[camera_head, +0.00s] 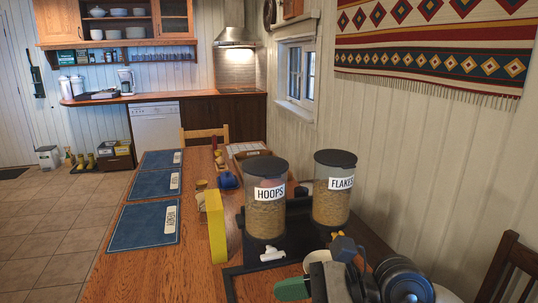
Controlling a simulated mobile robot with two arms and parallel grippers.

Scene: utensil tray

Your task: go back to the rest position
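A dark grey arm part of mine (400,280) shows at the bottom right, near the table's front. Its blocky end, which looks like my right gripper (338,283), is over the near right part of the wooden table. I cannot make out its fingers clearly, or whether it is open or shut. A green piece (292,289) shows just left of it; I cannot tell if it is held or lies behind. My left gripper is not in view.
Two dispensers, HOOPS (266,205) and FLAKES (332,195), stand close behind my arm on a black base. A yellow box (216,226) stands to their left. Blue placemats (145,223) lie along the table's left side. A chair (512,262) stands at the right.

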